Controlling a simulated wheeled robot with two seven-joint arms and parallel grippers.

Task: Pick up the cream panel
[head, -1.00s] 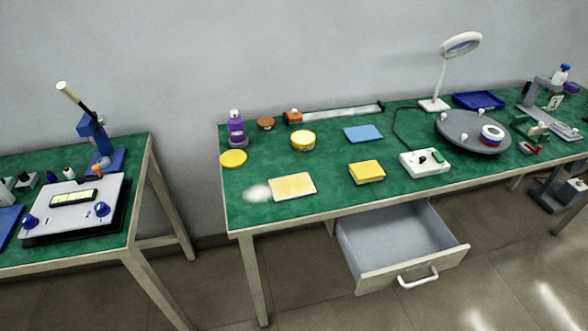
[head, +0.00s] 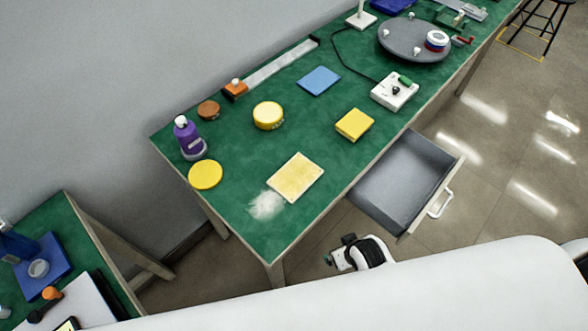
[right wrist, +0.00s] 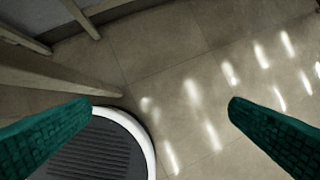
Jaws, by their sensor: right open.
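The cream panel (head: 295,178) is a flat, pale yellow rectangle with a cream edge. It lies on the green bench top, near the front edge, in the head view. A whitish patch (head: 265,205) is beside its lower left corner. My right gripper (head: 330,261) shows small in the head view, below the bench's front edge and apart from the panel. The panel is not in the right wrist view. My left gripper is not in view.
An open grey drawer (head: 397,178) juts from the bench front, right of the panel. A yellow block (head: 355,124), yellow disc (head: 205,174), yellow round tin (head: 268,115), purple bottle (head: 189,139) and blue panel (head: 319,81) stand around. Bench top between them is clear.

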